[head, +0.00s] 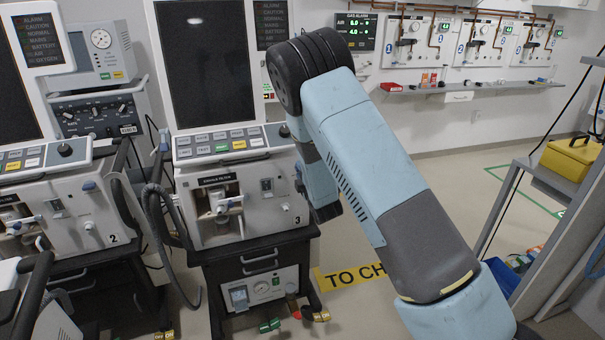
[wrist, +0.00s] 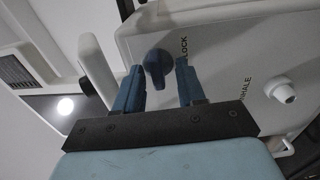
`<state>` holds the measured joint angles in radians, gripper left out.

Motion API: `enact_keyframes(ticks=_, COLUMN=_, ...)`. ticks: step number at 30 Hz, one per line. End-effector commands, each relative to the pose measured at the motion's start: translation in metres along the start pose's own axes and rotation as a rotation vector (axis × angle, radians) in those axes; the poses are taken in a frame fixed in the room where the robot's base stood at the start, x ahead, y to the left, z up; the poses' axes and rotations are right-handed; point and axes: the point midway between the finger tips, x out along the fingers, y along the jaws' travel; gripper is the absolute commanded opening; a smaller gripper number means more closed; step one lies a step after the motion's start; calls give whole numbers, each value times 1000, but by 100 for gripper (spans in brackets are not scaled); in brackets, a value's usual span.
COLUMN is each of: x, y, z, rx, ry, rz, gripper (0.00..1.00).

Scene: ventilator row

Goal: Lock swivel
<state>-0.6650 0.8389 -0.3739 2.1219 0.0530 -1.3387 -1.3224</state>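A dark blue knob (wrist: 157,68), seemingly the swivel, sits on a pale machine panel (wrist: 222,62) in the wrist view, beside the printed word LOCK. My gripper (wrist: 157,84) has its two blue fingers apart, one on each side of the knob. Narrow gaps show between knob and fingers; I cannot tell how deep the knob lies between them. In the head view my arm reaches to ventilator 3 (head: 215,236). My gripper and this knob do not show clearly there, being behind the arm.
A white port (wrist: 281,91) marked INHALE stands right of the knob. In the head view ventilator 2 (head: 75,237) and grey hoses (head: 160,205) are to the left. A shelf with a yellow case (head: 571,158) stands at the right.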

Motion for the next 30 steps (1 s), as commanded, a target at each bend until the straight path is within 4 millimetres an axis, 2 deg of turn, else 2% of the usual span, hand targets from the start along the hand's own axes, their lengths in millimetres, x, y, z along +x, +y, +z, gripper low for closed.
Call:
enact_keyframes(ticks=5, x=-15, y=0, z=0, rx=0, ry=0, rz=0, gripper=39)
enact_keyframes(ticks=21, x=-114, y=-2, z=0, rx=0, ry=1, rz=-3, gripper=39)
enact_keyframes(ticks=24, x=-125, y=-2, z=0, rx=0, ry=1, rz=-3, gripper=39)
enact_keyframes(ticks=30, x=-136, y=-2, z=0, rx=0, ry=1, rz=-2, gripper=39)
